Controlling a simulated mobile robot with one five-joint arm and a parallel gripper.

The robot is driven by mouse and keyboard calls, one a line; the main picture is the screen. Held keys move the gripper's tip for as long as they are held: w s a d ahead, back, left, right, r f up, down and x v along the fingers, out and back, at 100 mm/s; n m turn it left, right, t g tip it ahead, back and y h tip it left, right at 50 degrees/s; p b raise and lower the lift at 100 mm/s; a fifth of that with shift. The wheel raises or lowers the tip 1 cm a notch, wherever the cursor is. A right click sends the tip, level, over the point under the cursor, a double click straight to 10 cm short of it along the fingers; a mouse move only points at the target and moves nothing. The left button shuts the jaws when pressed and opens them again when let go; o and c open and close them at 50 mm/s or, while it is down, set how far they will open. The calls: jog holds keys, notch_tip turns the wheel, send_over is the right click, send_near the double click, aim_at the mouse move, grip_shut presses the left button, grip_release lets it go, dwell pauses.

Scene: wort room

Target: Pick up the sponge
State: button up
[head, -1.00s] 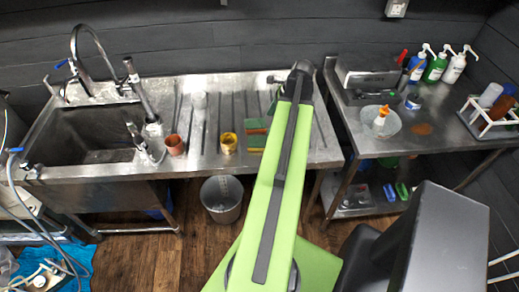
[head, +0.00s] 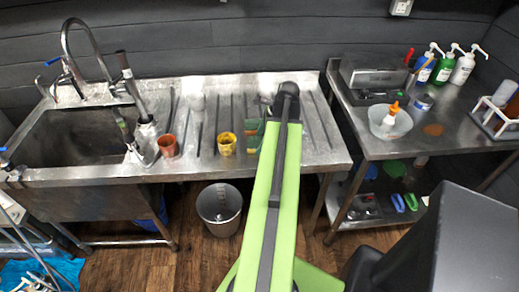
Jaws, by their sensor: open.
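Small flat green pieces (head: 250,128), likely sponges or scouring pads, lie on the steel drainboard (head: 335,158) right of the yellow cup. My green arm covers their right part, so I cannot tell for certain which is the sponge. My arm reaches forward over the drainboard, with its black end joint near the back wall. I cannot make out my gripper's fingers; they are hidden behind the arm. Nothing visible is held.
A steel sink (head: 75,135) is at the left. A terracotta cup (head: 168,146) and a yellow cup (head: 227,144) stand on the drainboard. A bucket (head: 219,207) is on the floor. A right-hand table (head: 375,147) holds a clear bowl (head: 391,122) and pump bottles (head: 464,66).

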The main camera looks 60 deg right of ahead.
jog(key=shift+f+b, duration=0.15)
jog(key=shift+b, duration=0.15)
jog(key=shift+c, duration=0.4)
jog(key=c, duration=1.3)
jog(key=p+v, duration=0.6)
jog(key=shift+w+a+r, duration=0.2)
jog(key=shift+w+a, duration=0.15)
jog(key=shift+w, duration=0.05)
jog(key=shift+c, duration=0.2)
jog(key=s+d+r+p, duration=0.3)
jog(key=s+r+p, duration=0.2)
jog(key=s, duration=0.5)
jog(key=shift+r+p, duration=0.25)
jog(key=shift+p, duration=0.05)
jog(key=shift+d, duration=0.15)
